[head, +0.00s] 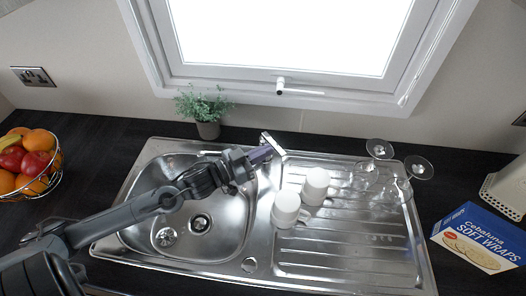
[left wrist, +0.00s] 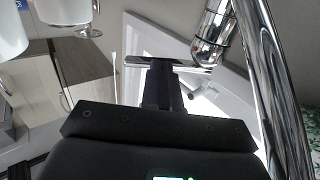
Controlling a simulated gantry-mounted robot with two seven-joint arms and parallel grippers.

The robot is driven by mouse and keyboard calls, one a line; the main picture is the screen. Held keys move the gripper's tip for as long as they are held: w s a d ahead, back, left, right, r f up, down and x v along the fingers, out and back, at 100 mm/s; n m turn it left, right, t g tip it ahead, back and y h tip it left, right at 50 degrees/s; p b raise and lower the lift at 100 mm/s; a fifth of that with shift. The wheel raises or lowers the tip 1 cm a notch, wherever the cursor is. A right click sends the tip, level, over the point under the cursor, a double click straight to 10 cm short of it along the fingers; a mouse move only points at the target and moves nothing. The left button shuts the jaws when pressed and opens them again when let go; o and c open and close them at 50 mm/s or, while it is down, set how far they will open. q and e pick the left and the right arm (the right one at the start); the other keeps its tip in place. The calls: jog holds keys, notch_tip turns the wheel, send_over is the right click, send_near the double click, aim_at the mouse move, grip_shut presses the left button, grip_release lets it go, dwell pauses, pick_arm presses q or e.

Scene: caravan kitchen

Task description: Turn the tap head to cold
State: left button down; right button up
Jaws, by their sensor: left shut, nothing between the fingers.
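The chrome tap (head: 272,143) stands at the back of the steel sink, between the bowl and the drainer. It is partly hidden behind my left gripper (head: 262,154), which reaches over the bowl from the left with its fingertips close to the tap. In the left wrist view the shut, empty fingers (left wrist: 158,68) point towards the back of that view. The chrome tap head (left wrist: 212,38) is just to their upper right, and a curved chrome pipe (left wrist: 272,85) runs down the right side. I cannot tell whether the fingers touch the tap. My right gripper is out of view.
Two white mugs (head: 316,186) stand on the drainer right of the tap. Wine glasses (head: 380,149) are at its back right. A potted plant (head: 206,112) stands behind the sink. A fruit basket (head: 28,163) is far left, a soft wraps box (head: 478,238) far right.

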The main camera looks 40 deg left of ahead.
pick_arm(q)
jog(key=shift+w+d+f+n+t+y, duration=0.1)
jog(key=shift+w+d+n+t+y, duration=0.1)
jog(key=shift+n+y, duration=0.25)
jog(key=shift+w+d+n+t+y, duration=0.1)
jog(key=shift+w+n+y, duration=0.15)
jog(key=shift+y, duration=0.3)
jog(key=shift+s, duration=0.1)
